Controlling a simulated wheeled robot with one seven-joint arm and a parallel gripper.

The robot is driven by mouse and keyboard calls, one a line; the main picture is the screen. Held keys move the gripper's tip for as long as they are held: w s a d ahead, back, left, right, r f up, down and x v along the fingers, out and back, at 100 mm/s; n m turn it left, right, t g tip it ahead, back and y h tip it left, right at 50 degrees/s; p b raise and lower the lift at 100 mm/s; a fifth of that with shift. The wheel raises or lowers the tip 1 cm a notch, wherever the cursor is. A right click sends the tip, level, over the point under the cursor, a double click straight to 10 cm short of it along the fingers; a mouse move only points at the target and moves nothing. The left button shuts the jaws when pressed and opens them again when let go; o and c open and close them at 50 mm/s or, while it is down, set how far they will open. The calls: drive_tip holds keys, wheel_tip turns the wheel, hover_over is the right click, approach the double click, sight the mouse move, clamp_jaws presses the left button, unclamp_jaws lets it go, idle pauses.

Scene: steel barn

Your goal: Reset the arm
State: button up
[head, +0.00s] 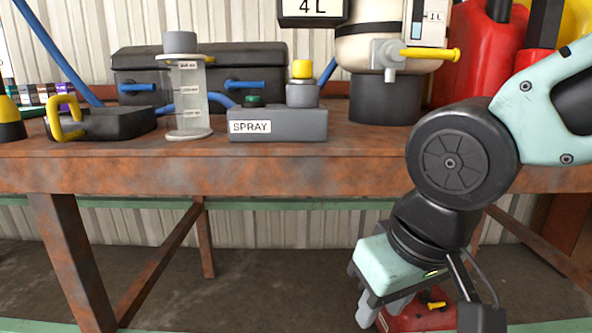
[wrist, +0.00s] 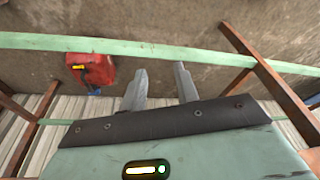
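My gripper (head: 378,308) hangs low in front of the bench at the right of the head view, pointing down below the tabletop. In the wrist view its two grey fingers (wrist: 160,86) stand apart with nothing between them, and bare floor shows behind them. My arm comes in from the right edge of the head view and bends down at a dark joint. The rusty bench (head: 300,170) is behind the arm.
A red item with a yellow part (wrist: 92,70) lies low beyond the gripper. On the bench stand a grey SPRAY box (head: 290,126), a clear cylinder (head: 187,100), a tank with a yellow-handled tap (head: 385,55) and red cans (head: 475,50). Floor under the bench is mostly clear.

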drive_tip(key=s+d+f+n+g, duration=0.3)
drive_tip(key=s+d+f, duration=0.1)
drive_tip(key=s+f, duration=0.4)
wheel_tip(320, 180, up, 39)
drive_tip(key=p, duration=3.8)
drive_tip(key=shift+h, duration=0.4)
